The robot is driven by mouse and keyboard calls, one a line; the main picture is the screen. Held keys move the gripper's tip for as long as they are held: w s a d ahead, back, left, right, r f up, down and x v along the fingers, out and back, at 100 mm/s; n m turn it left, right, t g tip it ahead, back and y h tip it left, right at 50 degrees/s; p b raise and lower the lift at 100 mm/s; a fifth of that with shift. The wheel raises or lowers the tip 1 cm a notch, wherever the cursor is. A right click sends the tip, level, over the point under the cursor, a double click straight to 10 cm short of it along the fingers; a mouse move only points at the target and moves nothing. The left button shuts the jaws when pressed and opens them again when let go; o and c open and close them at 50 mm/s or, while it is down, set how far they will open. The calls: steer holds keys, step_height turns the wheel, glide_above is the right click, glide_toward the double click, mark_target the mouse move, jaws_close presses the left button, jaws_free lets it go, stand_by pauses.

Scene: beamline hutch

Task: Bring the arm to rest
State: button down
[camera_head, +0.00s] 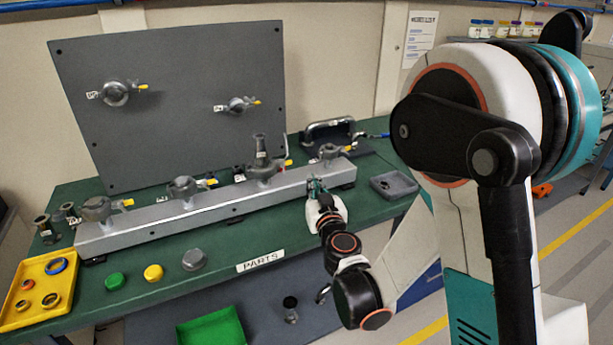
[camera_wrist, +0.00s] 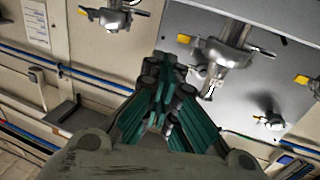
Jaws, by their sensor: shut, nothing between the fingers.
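My gripper (camera_head: 316,188) is at the right end of the grey metal rail (camera_head: 215,207) on the green workbench, near its front edge. In the wrist view my gripper (camera_wrist: 165,80) shows its teal fingers closed together, with nothing held between them. My arm is bent and reaches from the right side of the head view toward the bench. Clamped fittings with yellow levers stand on the rail; the one at the right end (camera_head: 329,152) is just behind my gripper. In the wrist view, a large fitting (camera_wrist: 228,50) is right of the fingertips; whether they touch is unclear.
A grey upright panel (camera_head: 180,60) stands behind the rail. On the bench are a yellow tray (camera_head: 62,312) with rings, green (camera_head: 114,281), yellow (camera_head: 153,272) and grey (camera_head: 194,259) caps, and a small grey tray (camera_head: 394,184). A green bin (camera_head: 212,330) is below. Floor at right is mostly clear.

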steer(key=s+r+n+g+y, duration=0.3)
steer(key=s+r+g, duration=0.1)
steer(key=s+r, duration=0.65)
steer(key=s+d+f+m+g+h, duration=0.2)
steer(key=s+d, duration=0.5)
steer(key=s, duration=0.4)
steer(key=s+d+f+m+g+h, duration=0.3)
steer(key=s+d, duration=0.5)
steer(key=s, duration=0.4)
step_height(320, 180, down, 2)
steer(key=shift+d+f+g+h, duration=0.15)
steer(key=shift+g+h, duration=0.45)
steer(key=shift+g, duration=0.3)
